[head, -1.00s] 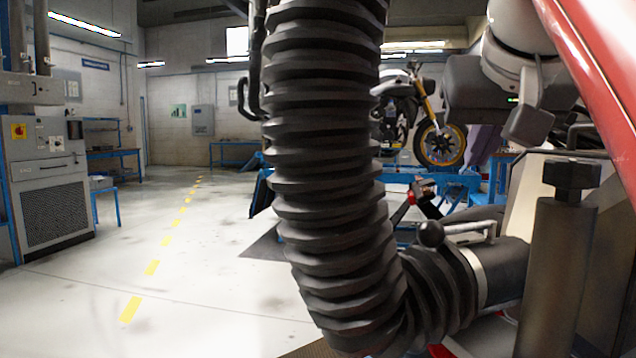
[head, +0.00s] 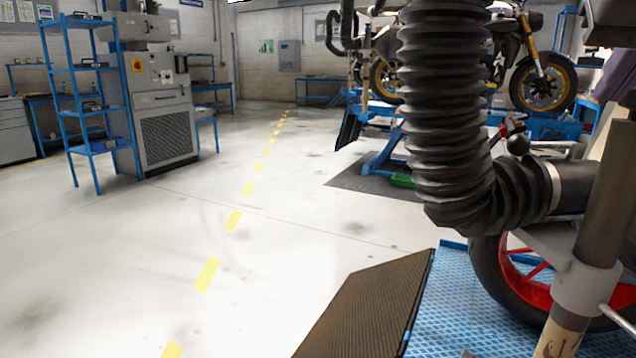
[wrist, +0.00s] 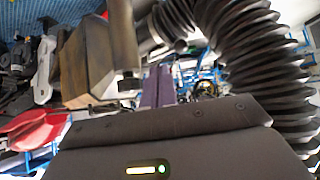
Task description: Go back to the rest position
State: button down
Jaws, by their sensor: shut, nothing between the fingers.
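My gripper (wrist: 158,75) shows in the wrist view as two purple fingers side by side, shut with nothing between them. They reach out past the dark housing with a green light at the bottom of that view. A thick black ribbed hose (wrist: 250,60) curves close by on the right. In the head view the gripper cannot be made out clearly; the same hose (head: 450,110) hangs right of centre.
A black ramp (head: 370,310) and blue platform (head: 460,290) carry a red-rimmed wheel (head: 520,275) at lower right. A motorbike (head: 540,75) stands on a blue lift behind. A blue shelf (head: 95,100) and grey cabinet (head: 165,120) stand left. The floor between is clear.

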jog(key=a+f+n+g+y, duration=0.1)
jog(key=a+f, duration=0.4)
jog(key=f, duration=0.9)
jog(key=s+a+f+n+g+y, duration=0.1)
jog(key=a+f, duration=0.4)
jog(key=f, duration=0.9)
jog(key=a+f+n+y, duration=0.2)
jog(key=a+f, duration=0.4)
jog(key=f, duration=0.8)
jog(key=shift+s+n+g, duration=0.3)
jog(key=shift+n+g, duration=0.1)
jog(key=shift+n, duration=0.3)
